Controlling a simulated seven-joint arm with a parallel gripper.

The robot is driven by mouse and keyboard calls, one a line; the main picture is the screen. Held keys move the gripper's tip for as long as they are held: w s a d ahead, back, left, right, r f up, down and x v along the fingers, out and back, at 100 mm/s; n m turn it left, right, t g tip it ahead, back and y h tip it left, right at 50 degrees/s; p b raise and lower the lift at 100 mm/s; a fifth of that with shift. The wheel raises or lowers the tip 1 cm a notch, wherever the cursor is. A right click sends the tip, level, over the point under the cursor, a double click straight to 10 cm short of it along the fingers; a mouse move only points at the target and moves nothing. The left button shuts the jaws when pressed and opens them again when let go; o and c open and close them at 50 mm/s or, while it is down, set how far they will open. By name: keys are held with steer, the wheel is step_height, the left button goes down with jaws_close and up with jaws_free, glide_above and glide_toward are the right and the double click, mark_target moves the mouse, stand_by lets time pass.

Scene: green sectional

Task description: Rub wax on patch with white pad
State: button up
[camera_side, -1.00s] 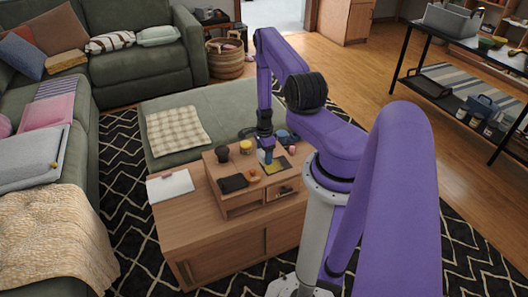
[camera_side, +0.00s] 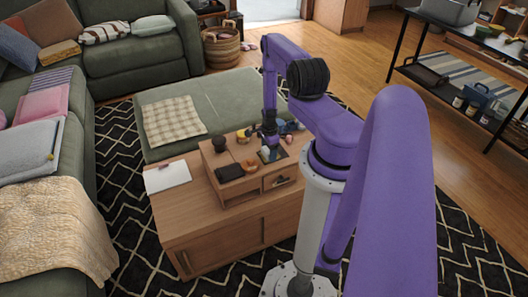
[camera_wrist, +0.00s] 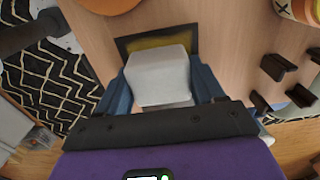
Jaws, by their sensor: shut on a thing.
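My gripper (camera_wrist: 160,88) is shut on the white pad (camera_wrist: 160,75), with a blue finger on either side in the wrist view. The pad is over the patch (camera_wrist: 125,45), a dark-edged rectangle with yellowish wax showing behind the pad. The pad hides much of the patch, and I cannot tell whether they touch. In the side view my gripper (camera_side: 270,148) points down at the patch on the wooden organizer; the pad is not distinct there.
Near the patch stand a yellow jar (camera_side: 242,135), a dark-topped object (camera_side: 220,143), a black cloth (camera_side: 230,172) and an orange round item (camera_side: 250,166). Dark upright pieces (camera_wrist: 280,65) stand right in the wrist view. A white pad of paper (camera_side: 167,176) lies at the table's left.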

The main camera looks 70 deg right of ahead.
mark_target(261, 158)
steer(key=shift+s+d, duration=2.65)
steer(key=shift+w+a, duration=3.95)
steer(key=shift+a, duration=0.05)
steer(key=shift+d, duration=0.35)
steer(key=shift+s+d, duration=3.8)
steer(key=shift+w+a, duration=3.85)
steer(key=shift+w+r, duration=0.15)
step_height(261, 158, up, 8)
steer(key=shift+a, duration=0.1)
